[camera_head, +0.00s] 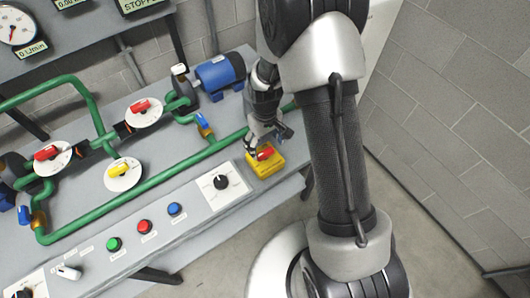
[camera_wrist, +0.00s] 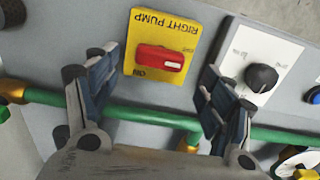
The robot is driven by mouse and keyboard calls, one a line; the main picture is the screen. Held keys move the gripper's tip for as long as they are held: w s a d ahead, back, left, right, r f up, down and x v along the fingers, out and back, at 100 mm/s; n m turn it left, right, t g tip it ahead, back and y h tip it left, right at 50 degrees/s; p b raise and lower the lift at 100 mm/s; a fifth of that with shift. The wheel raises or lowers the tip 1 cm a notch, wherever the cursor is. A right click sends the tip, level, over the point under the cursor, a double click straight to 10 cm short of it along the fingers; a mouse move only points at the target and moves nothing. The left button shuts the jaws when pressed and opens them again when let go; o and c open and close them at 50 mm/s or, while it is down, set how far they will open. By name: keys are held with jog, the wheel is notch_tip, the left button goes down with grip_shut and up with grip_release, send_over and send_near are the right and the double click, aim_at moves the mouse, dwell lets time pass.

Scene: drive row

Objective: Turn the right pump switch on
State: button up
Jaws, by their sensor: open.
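The right pump switch (camera_wrist: 160,58) is a red handle on a yellow plate (camera_wrist: 137,28) lettered "RIGHT PUMP", upside down in the wrist view. The handle lies nearly level across that picture, with a white mark at its right end. "ON" shows below its left end. In the head view the red switch (camera_head: 265,153) and yellow plate (camera_head: 267,168) are at the right end of the grey bench. My gripper (camera_wrist: 159,66) is open above the plate, one finger on each side of the handle and apart from it. It partly covers the plate in the head view (camera_head: 267,138).
A black knob on a white plate (camera_wrist: 262,77) sits close beside the right finger. A green pipe (camera_wrist: 140,114) runs behind the switch. A blue motor (camera_head: 220,73) and valves stand further back. Blue, red and green buttons (camera_head: 144,226) line the front.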

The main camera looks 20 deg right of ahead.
aim_at(265, 152)
jog(key=shift+f+b, duration=0.55)
jog(key=shift+f, duration=1.8)
jog(key=c, duration=1.1)
jog(key=shift+o, duration=0.2)
